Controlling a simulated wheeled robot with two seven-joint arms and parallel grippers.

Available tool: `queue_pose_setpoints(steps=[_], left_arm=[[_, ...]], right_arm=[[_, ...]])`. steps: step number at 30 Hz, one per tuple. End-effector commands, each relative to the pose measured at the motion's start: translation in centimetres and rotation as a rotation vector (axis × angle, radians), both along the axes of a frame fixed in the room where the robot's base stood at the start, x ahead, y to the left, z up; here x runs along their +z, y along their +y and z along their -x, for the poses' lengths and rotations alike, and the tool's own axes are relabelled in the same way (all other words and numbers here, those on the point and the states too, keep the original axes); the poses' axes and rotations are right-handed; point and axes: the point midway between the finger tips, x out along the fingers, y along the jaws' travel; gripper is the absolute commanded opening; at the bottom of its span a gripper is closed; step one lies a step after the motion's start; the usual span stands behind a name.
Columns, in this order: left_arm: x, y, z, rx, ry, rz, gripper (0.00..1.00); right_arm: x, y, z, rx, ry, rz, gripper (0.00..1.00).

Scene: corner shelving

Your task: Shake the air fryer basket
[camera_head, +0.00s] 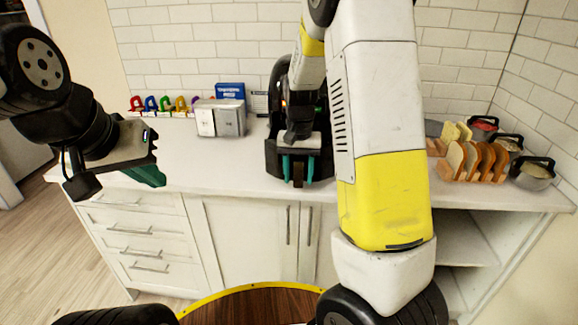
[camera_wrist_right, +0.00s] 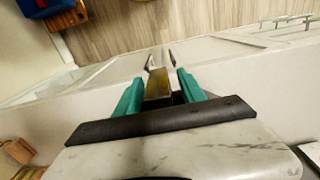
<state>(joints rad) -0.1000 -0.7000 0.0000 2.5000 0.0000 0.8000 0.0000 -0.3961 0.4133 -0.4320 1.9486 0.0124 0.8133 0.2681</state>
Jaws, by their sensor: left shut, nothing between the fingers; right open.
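The black air fryer (camera_head: 276,88) stands on the counter against the tiled wall, partly hidden behind my right arm. Its black basket (camera_head: 321,167) is at the front, near the counter's edge. My right gripper (camera_head: 297,180) is at the basket's front with its teal fingers pointing down and open. The brownish basket handle (camera_head: 296,190) lies between the fingers; in the right wrist view the handle (camera_wrist_right: 158,84) shows between the open fingertips (camera_wrist_right: 160,80). Whether they touch it I cannot tell. My left gripper (camera_head: 148,177) is shut and empty, left of the fryer, in front of the drawers.
A silver toaster-like box (camera_head: 220,118), a blue box (camera_head: 230,91) and several coloured items (camera_head: 165,105) stand left of the fryer. Bread slices in a rack (camera_head: 472,160) and lidded pots (camera_head: 533,172) stand at the right. The counter (camera_head: 215,160) is clear at the left front.

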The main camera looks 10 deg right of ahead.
Motion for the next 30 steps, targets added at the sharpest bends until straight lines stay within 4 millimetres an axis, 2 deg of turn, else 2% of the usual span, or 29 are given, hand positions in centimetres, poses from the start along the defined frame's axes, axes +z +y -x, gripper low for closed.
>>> queue_pose_setpoints(steps=[8,15,30], left_arm=[[0.0,0.0,0.0,0.0,0.0,0.0,0.0],[0.0,0.0,0.0,0.0,0.0,0.0,0.0],[0.0,0.0,0.0,0.0,0.0,0.0,0.0]], right_arm=[[-0.14,-0.01,0.01,0.0,0.0,0.0,0.45],[-0.13,-0.01,0.01,0.0,0.0,0.0,0.0],[-0.1,0.01,0.02,0.0,0.0,0.0,0.0]])
